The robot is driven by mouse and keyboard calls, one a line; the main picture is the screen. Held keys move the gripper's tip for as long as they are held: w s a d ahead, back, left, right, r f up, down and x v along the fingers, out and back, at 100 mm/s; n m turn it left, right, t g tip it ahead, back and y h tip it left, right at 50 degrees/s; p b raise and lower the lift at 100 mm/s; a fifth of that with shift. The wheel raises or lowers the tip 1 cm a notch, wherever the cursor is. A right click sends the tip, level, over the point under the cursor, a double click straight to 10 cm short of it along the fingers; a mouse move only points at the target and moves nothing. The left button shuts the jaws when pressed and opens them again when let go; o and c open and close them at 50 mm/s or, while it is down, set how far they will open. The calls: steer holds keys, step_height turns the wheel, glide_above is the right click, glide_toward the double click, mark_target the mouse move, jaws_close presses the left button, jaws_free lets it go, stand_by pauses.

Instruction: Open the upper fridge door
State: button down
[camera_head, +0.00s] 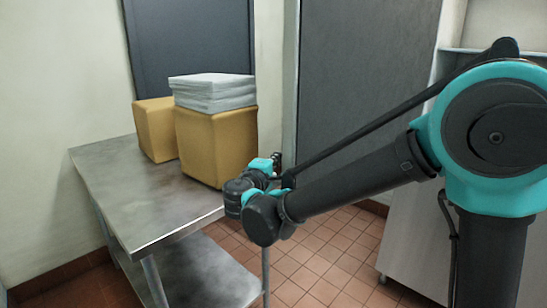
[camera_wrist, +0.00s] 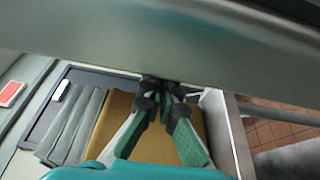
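My gripper (camera_wrist: 163,88) is in the middle of the wrist view, its dark fingertips drawn close together. They meet at the lower edge of a broad grey metal surface (camera_wrist: 190,45) that fills the top of that view. I cannot tell whether they touch it or whether anything is between them. In the head view my gripper (camera_head: 276,162) is small and partly hidden by my wrist, to the right of the tan boxes. A tall grey door-like panel (camera_head: 360,75) stands behind my arm. No upper fridge door or handle can be made out with certainty.
A steel table (camera_head: 120,200) holds two tan boxes (camera_head: 215,145), one with folded white cloths (camera_head: 212,92) on top. A dark panel (camera_head: 190,40) is behind them. A metal cabinet (camera_head: 415,245) stands at the right. Tiled floor (camera_head: 320,265) is open between.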

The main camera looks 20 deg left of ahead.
steer(key=s+d+n+y, duration=0.1)
steer(key=s+d+y, duration=0.1)
steer(key=s+d, duration=0.3)
steer(key=d, duration=0.2)
steer(key=shift+d, duration=0.35)
steer(key=shift+w, duration=0.1)
